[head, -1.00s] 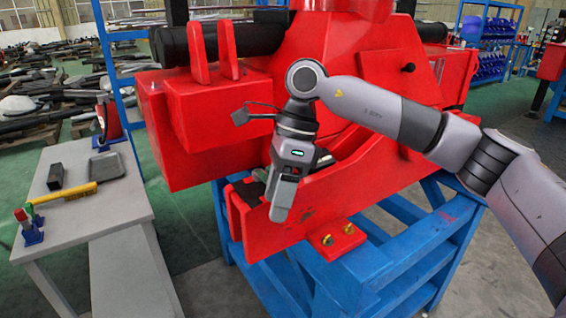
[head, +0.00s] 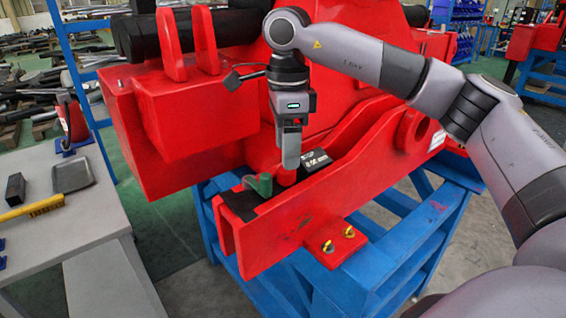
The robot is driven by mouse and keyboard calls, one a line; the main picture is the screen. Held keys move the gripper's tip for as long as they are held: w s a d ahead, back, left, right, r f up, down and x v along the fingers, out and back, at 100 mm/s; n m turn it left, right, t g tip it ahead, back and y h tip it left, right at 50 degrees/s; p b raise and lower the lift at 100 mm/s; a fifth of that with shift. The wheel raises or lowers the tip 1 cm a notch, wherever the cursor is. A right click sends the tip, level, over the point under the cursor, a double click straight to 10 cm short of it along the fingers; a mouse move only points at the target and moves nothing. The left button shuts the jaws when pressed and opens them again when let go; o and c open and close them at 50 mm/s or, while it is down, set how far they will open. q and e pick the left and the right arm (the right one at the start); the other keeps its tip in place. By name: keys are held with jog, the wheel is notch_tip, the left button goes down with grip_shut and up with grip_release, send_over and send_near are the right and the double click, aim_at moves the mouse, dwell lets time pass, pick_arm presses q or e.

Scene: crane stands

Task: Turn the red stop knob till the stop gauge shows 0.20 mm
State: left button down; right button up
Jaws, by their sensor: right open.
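The red stop knob (head: 286,178) shows in the head view as a small red piece just under my right gripper's fingertips, on the ledge of the red crane part. Most of it is hidden. My right gripper (head: 291,164) points straight down at it, seen edge-on, with its jaws open. I cannot tell whether the fingers are around the knob or just above it. The stop gauge (head: 316,160) is a small dark box with a pale display, right of the knob. Its reading is too small to make out. My left gripper is not in view.
A green knob (head: 260,184) stands on a black plate left of the red knob. The red crane part's wall (head: 350,180) rises close in front. A blue stand (head: 390,262) carries it. A grey table (head: 75,225) with a yellow-handled brush (head: 32,208) stands at left.

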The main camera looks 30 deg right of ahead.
aim_at(286, 176)
notch_tip(286, 176, down, 5)
dwell(0.3)
jog(key=shift+c, duration=0.3)
jog(key=c, duration=1)
jog(key=n, duration=0.3)
jog(key=shift+n, duration=2.3)
